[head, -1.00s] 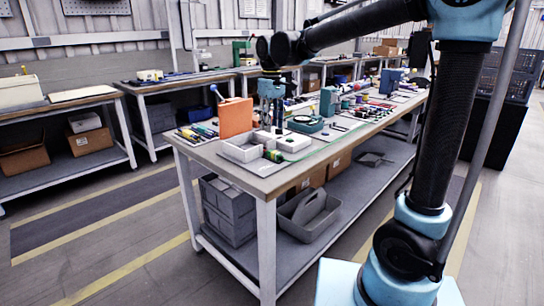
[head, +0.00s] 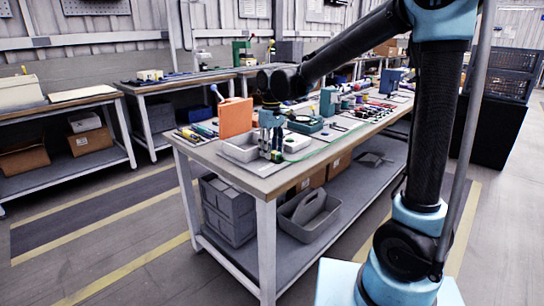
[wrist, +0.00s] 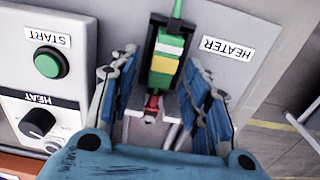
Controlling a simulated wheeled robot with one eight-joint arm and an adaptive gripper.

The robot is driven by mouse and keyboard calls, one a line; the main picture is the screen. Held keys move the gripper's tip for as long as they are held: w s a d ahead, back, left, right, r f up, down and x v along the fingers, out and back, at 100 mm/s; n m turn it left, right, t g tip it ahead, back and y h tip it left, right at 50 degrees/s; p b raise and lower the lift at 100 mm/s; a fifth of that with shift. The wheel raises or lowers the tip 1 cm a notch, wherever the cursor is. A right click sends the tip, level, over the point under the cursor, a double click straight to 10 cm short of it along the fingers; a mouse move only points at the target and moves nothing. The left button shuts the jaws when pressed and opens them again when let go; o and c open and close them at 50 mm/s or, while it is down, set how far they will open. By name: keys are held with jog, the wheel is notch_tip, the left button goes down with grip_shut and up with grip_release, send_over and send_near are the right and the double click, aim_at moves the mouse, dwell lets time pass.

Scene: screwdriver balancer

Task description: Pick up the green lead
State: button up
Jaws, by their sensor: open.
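In the wrist view, the green lead (wrist: 178,10) comes in from the top and ends in a plug (wrist: 165,62) with green, yellow and white bands, lying in a black holder beside a HEATER label (wrist: 227,47). A red tip shows below the plug. My gripper (wrist: 160,58) is open, with one blue-padded finger on each side of the plug and gaps between.
A panel with a green START button (wrist: 50,62) and a black HEAT knob (wrist: 38,122) lies left of the plug in the wrist view. In the head view an orange block (head: 235,117) stands left of my gripper. Tools and devices crowd the bench (head: 268,183) farther back.

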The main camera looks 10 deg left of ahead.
grip_shut()
dwell(0.3)
